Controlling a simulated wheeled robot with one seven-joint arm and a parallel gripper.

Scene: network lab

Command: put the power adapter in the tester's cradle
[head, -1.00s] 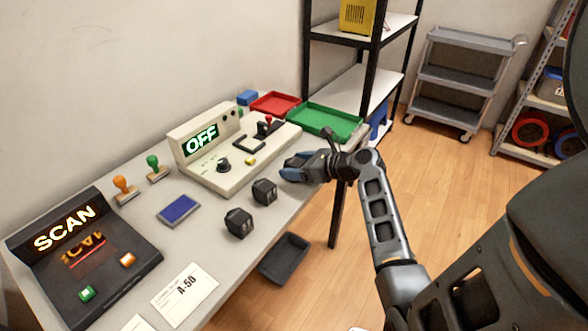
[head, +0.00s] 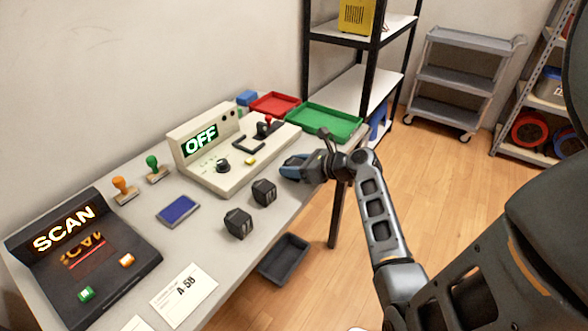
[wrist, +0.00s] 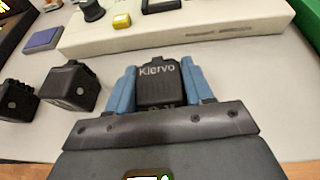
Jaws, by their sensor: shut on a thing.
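The tester (head: 213,182) is a cream console with a lit "OFF" display, a black knob, a yellow button and a red-topped lever. A black bracket-like frame (head: 248,146) on its top looks like the cradle, and it appears empty. My gripper (head: 288,168) is at the table's right edge, in front of the tester's right part. In the wrist view its blue fingers (wrist: 158,88) are shut on a black power adapter (wrist: 158,80) marked "Kiervo". The adapter's lower part is hidden by the gripper. I cannot tell whether it touches the table.
Two more black adapters (head: 264,191) (head: 238,223) stand on the table left of my gripper. Green (head: 340,124) and red (head: 275,103) trays lie behind. A blue pad (head: 178,210), two stamps and a black scanner (head: 85,262) occupy the left. A dark bin (head: 284,260) sits below the table edge.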

